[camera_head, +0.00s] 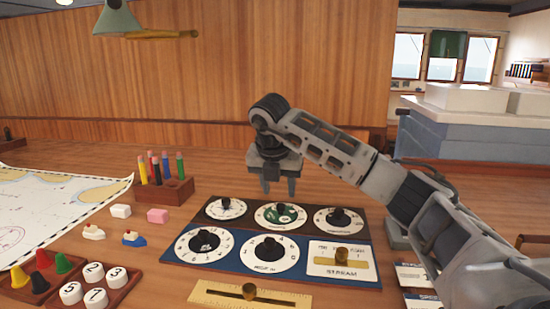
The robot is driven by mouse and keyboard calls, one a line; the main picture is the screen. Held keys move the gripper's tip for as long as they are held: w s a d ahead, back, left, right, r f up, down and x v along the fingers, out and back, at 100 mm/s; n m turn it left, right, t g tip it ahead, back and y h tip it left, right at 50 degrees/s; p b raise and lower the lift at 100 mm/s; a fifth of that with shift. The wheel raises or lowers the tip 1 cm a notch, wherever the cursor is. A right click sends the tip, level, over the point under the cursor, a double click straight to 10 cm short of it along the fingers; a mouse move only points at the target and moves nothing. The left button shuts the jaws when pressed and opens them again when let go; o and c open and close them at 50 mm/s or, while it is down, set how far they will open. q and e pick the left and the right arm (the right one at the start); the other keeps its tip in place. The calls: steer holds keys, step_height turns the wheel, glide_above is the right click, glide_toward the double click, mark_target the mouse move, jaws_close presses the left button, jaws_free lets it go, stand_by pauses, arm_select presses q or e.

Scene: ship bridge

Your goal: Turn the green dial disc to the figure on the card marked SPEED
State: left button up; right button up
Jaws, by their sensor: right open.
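The green dial disc (270,215) sits in the middle of the dark brown rear panel, inside a white ring, with a black knob on it. The marks on the ring are too small to read. My right gripper (278,187) is open and empty, pointing down just above and behind the green dial, apart from it. A white card (424,297) at the bottom right edge shows letters that look like "SPE". My right arm and the picture's edge hide the rest, and no figure on it is readable. My left gripper is out of view.
White dials (226,208) and (338,221) flank the green one. A blue panel (222,275) with two dials and a STREAM slider lies in front. A pen block (178,190), small blocks and a chart lie left.

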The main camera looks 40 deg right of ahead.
arm_select(q)
steer(key=p, duration=0.2)
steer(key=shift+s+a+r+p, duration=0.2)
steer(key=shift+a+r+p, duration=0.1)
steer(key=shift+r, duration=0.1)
arm_select(e)
steer(key=v, duration=1.1)
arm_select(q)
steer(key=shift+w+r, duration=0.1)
arm_select(e)
steer(key=shift+r, duration=0.1)
